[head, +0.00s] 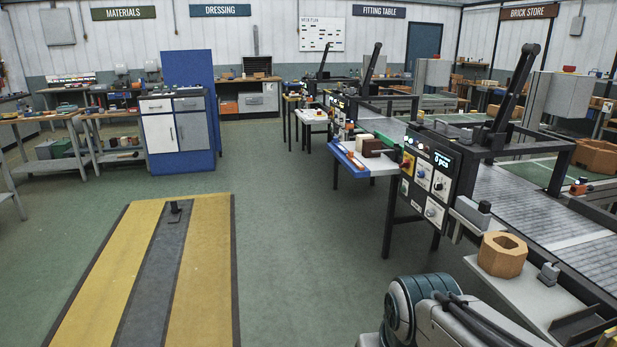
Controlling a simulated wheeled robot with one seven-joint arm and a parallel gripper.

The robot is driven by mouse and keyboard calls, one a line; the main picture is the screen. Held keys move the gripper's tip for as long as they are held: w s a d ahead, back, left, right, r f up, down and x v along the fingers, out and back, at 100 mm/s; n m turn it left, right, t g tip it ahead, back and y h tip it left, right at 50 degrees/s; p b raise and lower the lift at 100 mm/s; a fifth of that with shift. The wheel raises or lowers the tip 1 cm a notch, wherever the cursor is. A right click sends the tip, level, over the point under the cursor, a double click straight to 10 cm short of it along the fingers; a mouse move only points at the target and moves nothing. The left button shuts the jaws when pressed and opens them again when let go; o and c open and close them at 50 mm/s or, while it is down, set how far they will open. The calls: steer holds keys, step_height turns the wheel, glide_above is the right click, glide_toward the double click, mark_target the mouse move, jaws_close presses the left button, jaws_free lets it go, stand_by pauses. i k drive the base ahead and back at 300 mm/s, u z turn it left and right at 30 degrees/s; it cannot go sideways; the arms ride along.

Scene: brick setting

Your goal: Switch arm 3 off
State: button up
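A control panel (430,180) stands at the near end of the closest conveyor station, right of centre. It has a lit display (443,160) that seems to read "0 pcs", several white dial plates with knobs, and a red and yellow switch (406,165). A black arm (514,88) rises above this station. Two more black arms, a middle one (373,62) and a far one (324,60), stand at stations behind. I cannot read any arm number or tell which switch positions are set. My gripper is out of view; only part of my arm shows at the bottom right.
A grey conveyor bed (520,200) runs to the right of the panel. A shelf (540,290) with an orange hollow block (502,254) juts out at the lower right. A blue-edged side table (345,160) stands left of the panel. The green floor (290,250) before it is clear.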

mark_target(406, 164)
steer(key=z, duration=0.15)
steer(key=i, duration=1.6)
steer(key=z, duration=0.45)
steer(key=i, duration=1.75)
steer(key=z, duration=0.3)
